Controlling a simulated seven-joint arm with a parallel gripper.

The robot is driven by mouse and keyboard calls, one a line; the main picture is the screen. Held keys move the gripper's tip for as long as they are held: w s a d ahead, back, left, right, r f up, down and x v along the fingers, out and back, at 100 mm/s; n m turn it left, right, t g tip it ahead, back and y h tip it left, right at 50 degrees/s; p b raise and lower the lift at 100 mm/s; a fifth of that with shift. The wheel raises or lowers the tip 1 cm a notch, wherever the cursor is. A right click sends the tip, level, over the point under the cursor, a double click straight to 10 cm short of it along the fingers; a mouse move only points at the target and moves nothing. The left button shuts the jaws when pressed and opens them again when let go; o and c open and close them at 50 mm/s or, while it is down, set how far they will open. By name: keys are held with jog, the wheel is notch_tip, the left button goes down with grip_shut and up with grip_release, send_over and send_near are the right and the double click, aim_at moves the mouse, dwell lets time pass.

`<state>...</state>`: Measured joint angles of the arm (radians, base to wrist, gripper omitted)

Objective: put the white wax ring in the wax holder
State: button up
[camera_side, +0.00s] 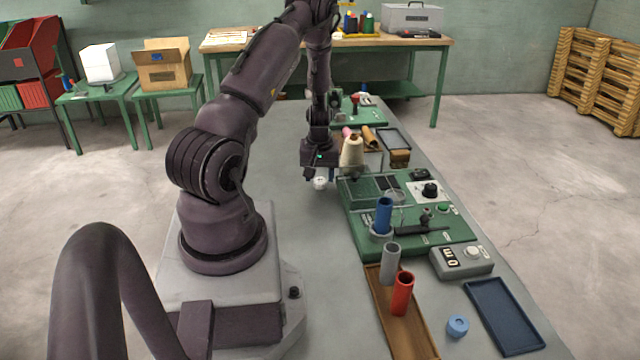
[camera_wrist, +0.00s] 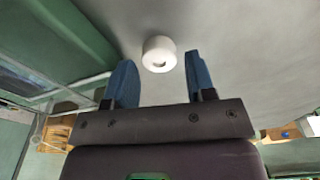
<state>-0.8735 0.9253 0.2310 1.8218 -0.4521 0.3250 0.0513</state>
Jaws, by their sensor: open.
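The white wax ring (camera_side: 320,183) sits on the grey table top, left of the green machine base. My gripper (camera_side: 320,175) is just above it, pointing down. In the wrist view the ring (camera_wrist: 158,54) shows between the blue fingertips of my gripper (camera_wrist: 160,62), with a gap on both sides. The gripper is open and holds nothing. I cannot tell for sure which part is the wax holder; a small pale round fitting (camera_side: 395,197) is on the green machine base (camera_side: 440,238).
A cream yarn cone (camera_side: 352,151) stands close to the right of my gripper. Blue (camera_side: 384,215), grey (camera_side: 390,264) and red (camera_side: 402,293) tubes stand nearer the camera. A light blue ring (camera_side: 457,326) lies by a dark blue tray (camera_side: 503,314). Table left of the machine is clear.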

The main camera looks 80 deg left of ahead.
jog(key=shift+a+f, duration=0.1)
jog(key=shift+f, duration=0.75)
jog(key=shift+c, duration=0.4)
jog(key=c, duration=0.7)
